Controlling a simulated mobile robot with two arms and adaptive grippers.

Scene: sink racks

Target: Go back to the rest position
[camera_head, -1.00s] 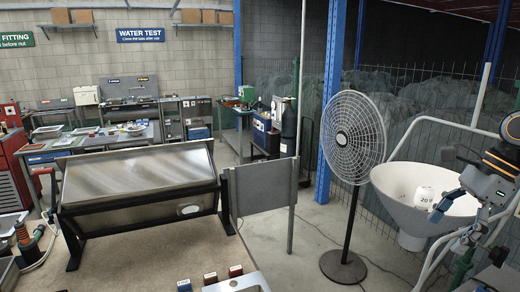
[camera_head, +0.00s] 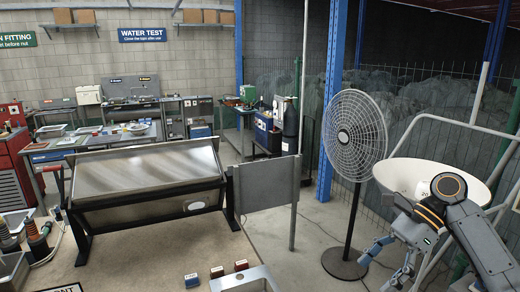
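My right arm comes in from the right edge and bends downward. Its gripper (camera_head: 384,266) hangs low at the bottom right, in front of the fan's base. Its two blue-grey fingers are spread apart, with nothing seen between them. My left gripper is out of view. The big white funnel-shaped bowl (camera_head: 470,172) stands behind the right arm, which hides much of it.
A pedestal fan (camera_head: 356,137) stands left of the bowl. Small blue and red boxes (camera_head: 217,272) and a grey metal bracket (camera_head: 243,280) lie at the bottom. Open floor shows between panel and fan.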

